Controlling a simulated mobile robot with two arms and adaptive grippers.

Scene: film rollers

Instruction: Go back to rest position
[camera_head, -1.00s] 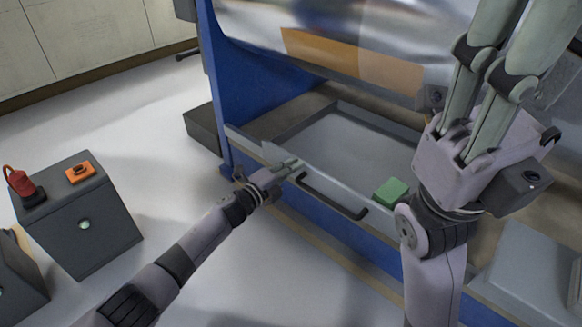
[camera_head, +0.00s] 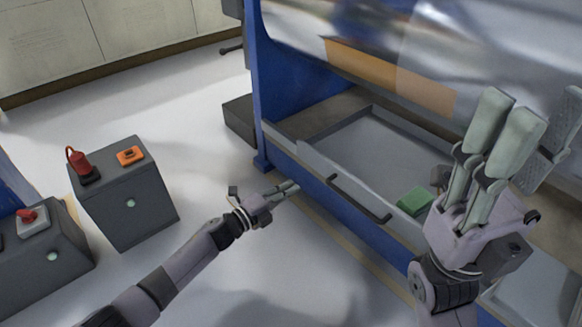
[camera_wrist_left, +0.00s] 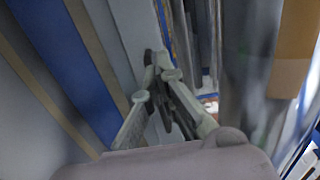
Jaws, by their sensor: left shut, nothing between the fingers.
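My left gripper (camera_head: 288,188) is shut and empty.
The drawer is pulled out from a blue-framed machine (camera_head: 258,90) and holds a green block (camera_head: 414,201). Grey boxes stand at left, one with a red part (camera_head: 78,162) and an orange part (camera_head: 130,155) on top. The floor between is clear.

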